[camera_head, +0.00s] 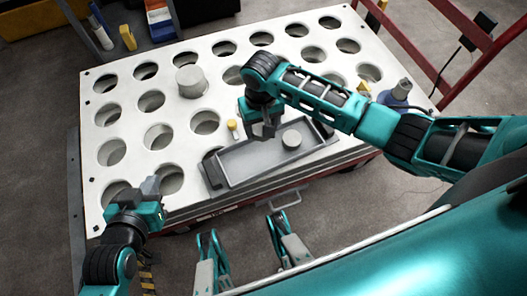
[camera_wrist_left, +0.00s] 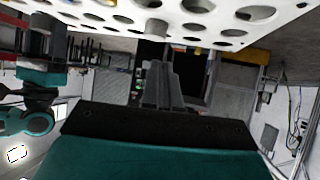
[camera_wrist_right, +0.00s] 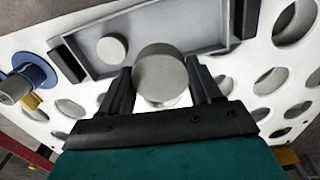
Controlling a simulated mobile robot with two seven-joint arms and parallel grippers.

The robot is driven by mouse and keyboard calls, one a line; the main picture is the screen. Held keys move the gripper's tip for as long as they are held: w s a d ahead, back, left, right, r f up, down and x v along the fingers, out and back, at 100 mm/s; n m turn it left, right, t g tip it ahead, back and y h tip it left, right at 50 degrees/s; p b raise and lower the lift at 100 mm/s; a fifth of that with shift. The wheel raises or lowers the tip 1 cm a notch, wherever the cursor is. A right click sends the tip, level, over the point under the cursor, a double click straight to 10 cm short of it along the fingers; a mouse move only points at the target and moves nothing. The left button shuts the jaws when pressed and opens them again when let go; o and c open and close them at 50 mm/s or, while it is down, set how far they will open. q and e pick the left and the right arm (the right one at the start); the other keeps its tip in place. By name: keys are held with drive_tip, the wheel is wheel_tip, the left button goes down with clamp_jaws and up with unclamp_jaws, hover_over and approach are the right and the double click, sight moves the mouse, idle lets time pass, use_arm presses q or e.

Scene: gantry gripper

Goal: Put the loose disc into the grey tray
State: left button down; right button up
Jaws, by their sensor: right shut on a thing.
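The grey tray (camera_head: 232,166) lies on the white board's near edge, and one grey disc (camera_head: 291,140) sits in it towards the right. The tray (camera_wrist_right: 210,20) and that disc (camera_wrist_right: 112,49) also show in the right wrist view. My right gripper (camera_wrist_right: 160,85) is shut on another grey disc (camera_wrist_right: 163,72), held above the board beside the tray's long edge. In the head view the right gripper (camera_head: 266,132) hides this held disc. My left gripper (camera_head: 145,188) is at the board's near left corner, its fingers together (camera_wrist_left: 162,85) and empty.
The white board (camera_head: 120,85) has many round holes. A grey stepped cylinder (camera_head: 190,82) stands on it at the back left. A small yellow-topped peg (camera_head: 232,127) stands left of the right gripper. A blue-based grey part (camera_head: 400,92) stands at the right. Red rails (camera_head: 470,62) run beyond the right edge.

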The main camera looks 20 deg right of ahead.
drive_tip(key=b, duration=0.3)
hover_over(262, 155)
wheel_tip(262, 155, down, 9)
drive_tip(key=shift+r, duration=0.2)
drive_tip(key=shift+a+f+b, duration=0.1)
drive_tip(key=shift+f+b, duration=0.3)
drive_tip(key=shift+f, duration=0.4)
wheel_tip(262, 155, down, 4)
drive_tip(key=shift+r+b, duration=0.25)
drive_tip(key=shift+b, duration=0.7)
drive_tip(key=o, duration=0.7)
drive_tip(key=shift+f, duration=0.2)
drive_tip(key=o, duration=0.5)
drive_tip(key=shift+r, duration=0.1)
